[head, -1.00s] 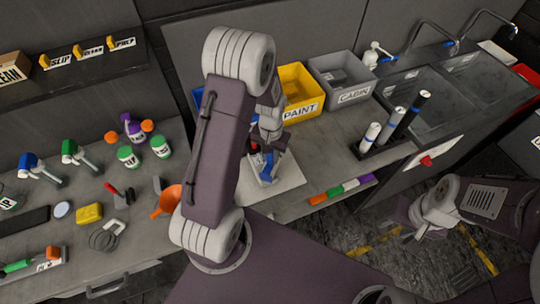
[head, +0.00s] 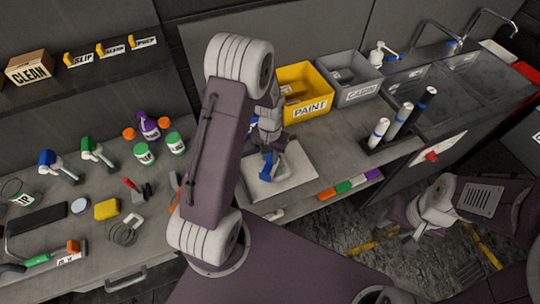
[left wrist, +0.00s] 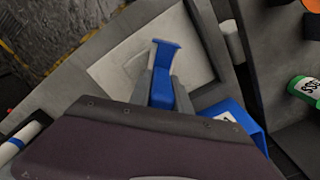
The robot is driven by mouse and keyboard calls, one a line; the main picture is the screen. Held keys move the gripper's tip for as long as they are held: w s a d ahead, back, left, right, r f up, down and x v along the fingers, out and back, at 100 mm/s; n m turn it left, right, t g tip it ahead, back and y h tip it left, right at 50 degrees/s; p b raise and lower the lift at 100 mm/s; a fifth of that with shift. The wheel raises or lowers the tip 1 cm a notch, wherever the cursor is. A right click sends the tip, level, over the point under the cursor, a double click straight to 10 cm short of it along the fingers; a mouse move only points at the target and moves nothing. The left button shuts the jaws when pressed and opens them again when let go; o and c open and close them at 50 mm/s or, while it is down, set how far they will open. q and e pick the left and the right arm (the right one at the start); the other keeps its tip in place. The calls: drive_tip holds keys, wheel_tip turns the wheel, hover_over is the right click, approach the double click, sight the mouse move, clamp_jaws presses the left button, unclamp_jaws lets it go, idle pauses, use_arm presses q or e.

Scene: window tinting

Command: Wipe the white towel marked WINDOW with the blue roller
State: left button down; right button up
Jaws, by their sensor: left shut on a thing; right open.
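The white towel (head: 300,177) appears as a pale, flat square on the worktop in front of the yellow bin; no WINDOW marking is legible. My forearm hides part of the worktop to the left. My right gripper (head: 408,231) is open and empty, low at the right.
A yellow PAINT bin (head: 310,108) and a grey bin (head: 350,92) stand behind the towel. Upright rolls (head: 378,134) stand to its right, by the sink. Spray bottles, green-labelled jars (head: 144,153) and a yellow sponge (head: 107,208) crowd the left bench.

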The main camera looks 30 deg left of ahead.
use_arm(q)
drive_tip(key=r, duration=0.2)
drive_tip(key=shift+s+a+r+p, duration=0.1)
drive_tip(key=shift+a+r+p, duration=0.1)
drive_tip(key=shift+r+p, duration=0.2)
drive_tip(key=shift+r, duration=0.3)
drive_tip(key=shift+w+d+r+p, duration=0.2)
drive_tip(key=shift+r+p, duration=0.35)
drive_tip(key=shift+p, duration=0.1)
drive_tip(key=shift+w+d+r+p, duration=0.15)
drive_tip(key=shift+r+p, duration=0.35)
drive_tip(key=shift+p, duration=0.1)
drive_tip(key=shift+s+a+r+p, duration=0.1)
drive_tip(key=shift+s+r+p, duration=0.05)
drive_tip(key=shift+r+p, duration=0.5)
drive_tip(key=shift+s+a+r+p, duration=0.1)
drive_tip(key=shift+r+p, duration=0.45)
drive_tip(key=shift+r, duration=0.2)
use_arm(e)
wheel_tip(320, 180, up, 6)
drive_tip(key=shift+s+r, duration=0.2)
drive_tip(key=shift+s, duration=0.15)
use_arm(q)
drive_tip(key=shift+w+d+f, duration=0.1)
drive_tip(key=shift+w, duration=0.05)
use_arm(e)
drive_tip(key=shift+w, duration=0.1)
drive_tip(key=shift+a, duration=0.1)
